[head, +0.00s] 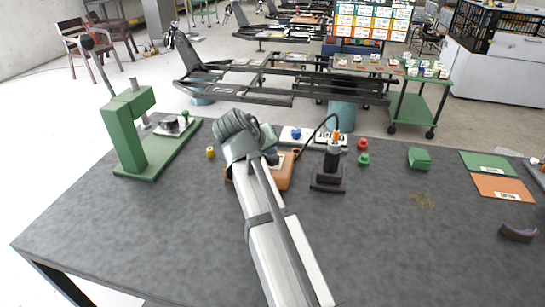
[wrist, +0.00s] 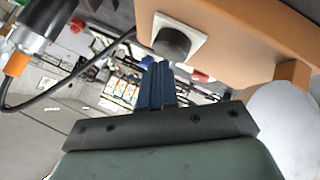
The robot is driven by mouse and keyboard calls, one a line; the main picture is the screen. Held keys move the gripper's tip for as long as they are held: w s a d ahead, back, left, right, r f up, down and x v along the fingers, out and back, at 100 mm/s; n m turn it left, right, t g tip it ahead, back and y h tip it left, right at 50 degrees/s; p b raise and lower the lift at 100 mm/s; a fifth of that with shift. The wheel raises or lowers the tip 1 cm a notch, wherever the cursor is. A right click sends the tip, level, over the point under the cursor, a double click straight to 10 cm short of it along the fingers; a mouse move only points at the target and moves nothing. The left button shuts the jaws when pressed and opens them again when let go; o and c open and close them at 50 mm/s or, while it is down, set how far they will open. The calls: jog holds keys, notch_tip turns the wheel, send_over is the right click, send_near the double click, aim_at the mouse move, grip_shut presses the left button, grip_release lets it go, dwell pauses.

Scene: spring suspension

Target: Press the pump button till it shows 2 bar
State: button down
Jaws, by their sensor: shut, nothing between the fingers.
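The orange pump box (head: 286,178) sits mid-table in the head view, partly hidden behind my arm. In the wrist view the orange box (wrist: 235,35) fills the upper right. It carries a white square plate (wrist: 196,48) with a round black button (wrist: 171,44). My gripper (wrist: 158,66) has its blue fingers together, with the tips right beside the button; I cannot tell whether they touch it. In the head view, the fingers are hidden by my wrist.
A black cylinder unit with an orange top (head: 331,165) stands right of the box, with a black hose (head: 314,131). It also shows in the wrist view (wrist: 38,28). A green press (head: 130,135) stands left. Red and green knobs (head: 363,159) lie right. The front table is clear.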

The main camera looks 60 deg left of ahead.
aim_at(270, 158)
jog(key=shift+s+f, duration=0.15)
jog(key=shift+f, duration=0.85)
dwell(1.1)
jog(key=shift+r, duration=0.1)
jog(key=shift+s+a+r, duration=0.1)
jog(key=shift+a+r, duration=0.15)
jog(key=shift+r, duration=0.75)
jog(key=shift+d+r, duration=0.1)
jog(key=shift+r, duration=0.1)
jog(key=shift+r, duration=2.55)
jog(key=shift+w, duration=0.2)
